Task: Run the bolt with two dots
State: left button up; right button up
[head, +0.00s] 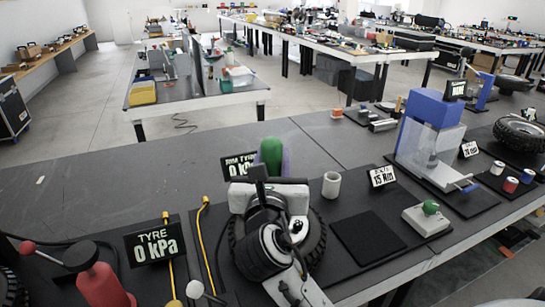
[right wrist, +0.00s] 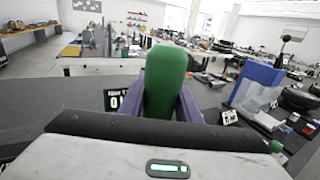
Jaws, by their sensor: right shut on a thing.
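My right gripper (head: 271,158) is shut on a green round-ended piece (right wrist: 165,80), held upright between its purple fingers in the right wrist view. The green top also shows in the head view (head: 271,150), above the dark tyre area. I cannot make out a bolt or any dots on it. A blue machine (head: 430,105) with a clear guard (head: 425,145) stands at the right of the bench, behind a sign (head: 382,176) that appears to read 15 N·m. A white box with a green button (head: 430,207) sits in front of it. My left gripper is not in view.
A grey cup (head: 331,185) stands right of my right arm. Small capped cylinders (head: 510,185) stand at the right. A black mat (head: 367,236) lies bare. A TYRE 0 kPa sign (head: 155,245) and a red cylinder (head: 102,285) are at left.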

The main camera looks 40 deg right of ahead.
jog(key=shift+f, duration=0.25)
jog(key=shift+r+p, duration=0.45)
jog(key=shift+r, duration=2.5)
